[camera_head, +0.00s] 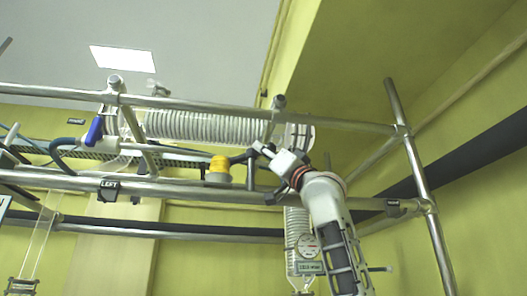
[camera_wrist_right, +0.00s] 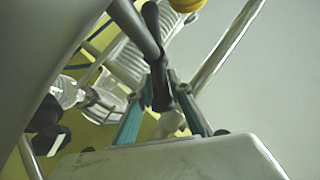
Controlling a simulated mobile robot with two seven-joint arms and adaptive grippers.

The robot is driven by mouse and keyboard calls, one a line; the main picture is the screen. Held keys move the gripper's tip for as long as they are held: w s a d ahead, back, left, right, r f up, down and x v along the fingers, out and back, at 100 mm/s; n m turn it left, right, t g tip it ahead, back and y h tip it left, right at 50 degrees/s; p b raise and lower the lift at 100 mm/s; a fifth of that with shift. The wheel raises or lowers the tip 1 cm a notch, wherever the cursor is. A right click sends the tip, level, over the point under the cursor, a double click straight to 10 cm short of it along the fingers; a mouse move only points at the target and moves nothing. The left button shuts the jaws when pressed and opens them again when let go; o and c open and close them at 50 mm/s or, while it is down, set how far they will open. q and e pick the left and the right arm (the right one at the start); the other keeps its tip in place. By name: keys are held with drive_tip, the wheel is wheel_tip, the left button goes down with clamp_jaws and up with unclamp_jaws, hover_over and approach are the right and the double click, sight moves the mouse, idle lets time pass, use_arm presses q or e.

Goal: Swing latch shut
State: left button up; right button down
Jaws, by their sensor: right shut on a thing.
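A dark lever (camera_wrist_right: 158,85), which I take to be the latch, stands between the teal-lined fingers of my right gripper (camera_wrist_right: 160,78) in the right wrist view. The fingers are shut on it. In the head view my right gripper (camera_head: 262,170) reaches up from the lower right to the rail frame. The dark lever (camera_head: 251,168) shows there just left of the fingers, beside a yellow cap (camera_head: 219,163). The gripper hides part of the lever and its pivot. I cannot tell how far the latch is swung. My left gripper is not in view.
Metal rails (camera_head: 200,106) run above and below the gripper. A horizontal glass coil condenser (camera_head: 205,127) lies behind them.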

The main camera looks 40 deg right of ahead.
drive_tip(key=shift+s+r+y, duration=0.15)
drive_tip(key=shift+y, duration=0.15)
drive_tip(key=c, duration=1.9)
unclamp_jaws()
drive_tip(key=shift+s, duration=0.1)
drive_tip(key=shift+f, duration=0.2)
drive_tip(key=v, duration=1.1)
drive_tip(key=shift+s+f, duration=0.2)
drive_tip(key=shift+s, duration=0.1)
